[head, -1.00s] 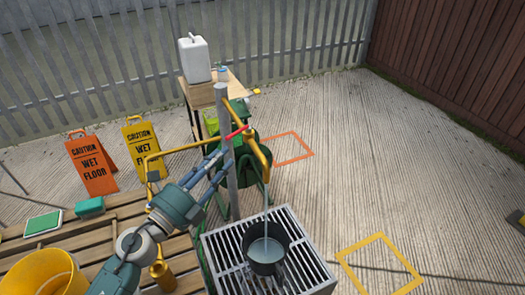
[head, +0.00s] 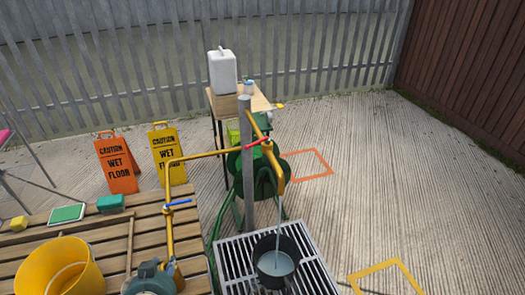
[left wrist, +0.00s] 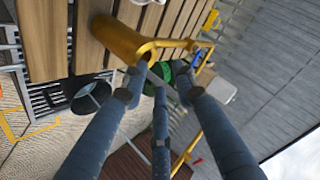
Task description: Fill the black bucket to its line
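The black bucket (head: 258,250) stands on the metal drain grate (head: 228,255). A thin stream of water (head: 279,222) falls into it from the yellow spout (head: 278,165). Grey water (head: 277,263) shows inside, below the rim; I cannot make out a line. A red lever (head: 257,143) sits on the yellow pipe by the grey post, and a blue lever (head: 178,204) on the pipe nearer me. My left gripper (left wrist: 159,82) has its fingers apart and empty, near the yellow pipe's foot (left wrist: 122,42). In the head view only its teal body shows at the bottom edge. My right gripper is not in view.
A yellow bucket (head: 38,268) stands on the slatted wooden bench (head: 100,232) at left. Two caution signs (head: 118,165) stand behind it. A table (head: 225,103) holds a white canister (head: 222,72). Orange and yellow squares mark open floor at right.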

